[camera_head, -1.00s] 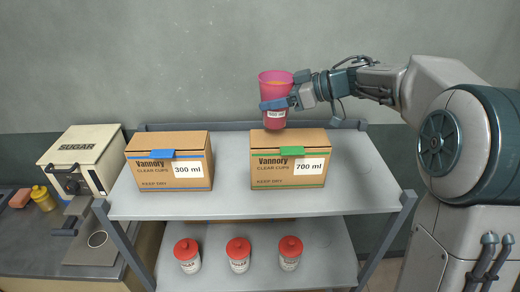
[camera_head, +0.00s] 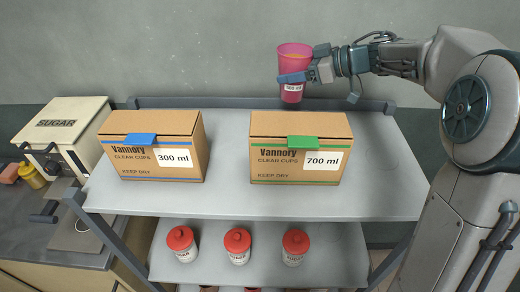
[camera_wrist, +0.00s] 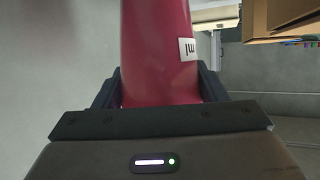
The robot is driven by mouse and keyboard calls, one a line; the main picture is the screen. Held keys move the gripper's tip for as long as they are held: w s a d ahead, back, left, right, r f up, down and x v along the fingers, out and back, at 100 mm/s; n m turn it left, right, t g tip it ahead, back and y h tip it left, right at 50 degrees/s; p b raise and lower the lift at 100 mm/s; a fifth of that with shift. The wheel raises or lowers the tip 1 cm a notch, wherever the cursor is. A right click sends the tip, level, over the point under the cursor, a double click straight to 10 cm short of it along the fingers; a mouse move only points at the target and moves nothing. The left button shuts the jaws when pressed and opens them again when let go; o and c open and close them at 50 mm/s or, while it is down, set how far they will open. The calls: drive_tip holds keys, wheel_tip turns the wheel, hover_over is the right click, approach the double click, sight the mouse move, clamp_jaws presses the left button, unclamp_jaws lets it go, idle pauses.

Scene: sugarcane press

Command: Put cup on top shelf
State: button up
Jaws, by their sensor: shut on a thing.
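A pink-red cup (camera_head: 294,66) with a white label is upright in my gripper (camera_head: 294,78), with something orange-yellow showing inside it. The cup is above the back edge of the shelf unit's grey top shelf (camera_head: 225,200), behind the 700 ml box. In the wrist view the cup (camera_wrist: 155,50) fills the space between the two dark fingers (camera_wrist: 160,95), and its label reads "ml". The cup's base is not seen in the wrist view.
Two cardboard boxes stand on the top shelf: 300 ml (camera_head: 152,145) at left and 700 ml (camera_head: 300,148) at right. Bare shelf lies between, in front and right. Red-lidded jars (camera_head: 238,245) stand on the lower shelf.

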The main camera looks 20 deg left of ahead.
drive_tip(key=shift+w+a+f+p, duration=0.4)
drive_tip(key=shift+a+f, duration=1.5)
drive_tip(key=shift+w+a+f+p, duration=0.35)
drive_tip(key=shift+a+f+p, duration=0.1)
drive_tip(key=shift+a+f, duration=1.45)
drive_tip(key=shift+w+a+f+p, duration=0.4)
drive_tip(key=shift+a+f, duration=1.45)
drive_tip(key=shift+a, duration=0.1)
drive_tip(key=o, duration=1.3)
drive_tip(key=shift+f, duration=0.15)
drive_tip(key=shift+c, duration=0.2)
